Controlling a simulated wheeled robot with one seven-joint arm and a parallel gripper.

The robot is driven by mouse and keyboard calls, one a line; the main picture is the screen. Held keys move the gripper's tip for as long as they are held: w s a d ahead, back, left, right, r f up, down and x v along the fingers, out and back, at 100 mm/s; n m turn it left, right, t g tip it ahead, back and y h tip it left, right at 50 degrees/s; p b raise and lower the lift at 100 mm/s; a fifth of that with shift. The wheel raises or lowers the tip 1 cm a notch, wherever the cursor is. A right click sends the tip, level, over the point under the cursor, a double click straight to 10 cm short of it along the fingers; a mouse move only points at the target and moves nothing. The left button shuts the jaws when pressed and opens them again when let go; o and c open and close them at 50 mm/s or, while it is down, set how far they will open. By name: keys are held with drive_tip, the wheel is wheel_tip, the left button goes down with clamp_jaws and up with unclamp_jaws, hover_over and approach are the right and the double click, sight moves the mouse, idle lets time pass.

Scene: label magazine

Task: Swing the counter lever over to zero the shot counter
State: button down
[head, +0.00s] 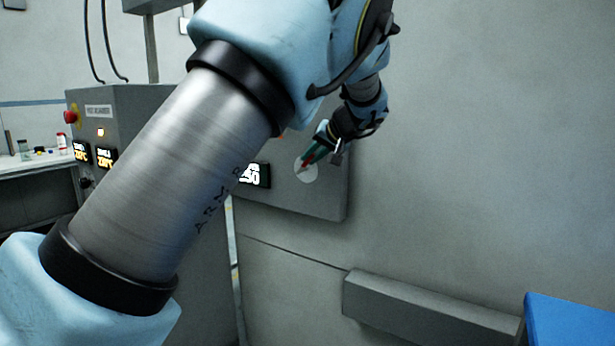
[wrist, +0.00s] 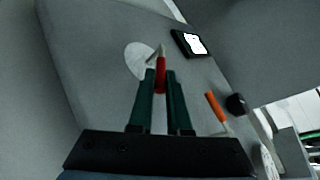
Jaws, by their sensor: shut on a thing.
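The counter lever (wrist: 161,82) is a red handle with a pale metal tip, set over a round whitish disc (wrist: 138,58) on a grey panel. In the head view the disc (head: 308,174) shows at the lower right of the panel face. My gripper (wrist: 161,76) has its two green fingers closed on either side of the red handle. In the head view my gripper (head: 309,158) is at the disc, and most of the lever is hidden by the fingers. The counter display (head: 257,175) is lit white on black and partly hidden by my arm.
An orange-handled lever (wrist: 215,106) and a black knob (wrist: 236,103) are on the panel to the right in the wrist view. A grey ledge (head: 430,318) juts out below, with a blue surface (head: 570,325) at the lower right. A red button (head: 71,117) is on the left cabinet.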

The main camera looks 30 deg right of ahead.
drive_tip(key=t+b, duration=0.1)
drive_tip(key=b, duration=0.2)
drive_tip(key=s+f+t+y+b, duration=0.1)
drive_tip(key=b, duration=0.1)
drive_tip(key=shift+d+f+m+b, duration=0.2)
drive_tip(key=shift+d+m+b, duration=0.1)
drive_tip(key=shift+b, duration=0.1)
drive_tip(key=shift+t, duration=0.3)
drive_tip(key=c, duration=1.2)
unclamp_jaws()
drive_tip(key=shift+o, duration=0.2)
drive_tip(key=shift+s+r+b, duration=0.1)
drive_tip(key=shift+b, duration=0.2)
drive_tip(key=v, duration=1)
drive_tip(key=shift+s+b, duration=0.35)
drive_tip(key=shift+b, duration=0.05)
drive_tip(key=shift+w, duration=0.1)
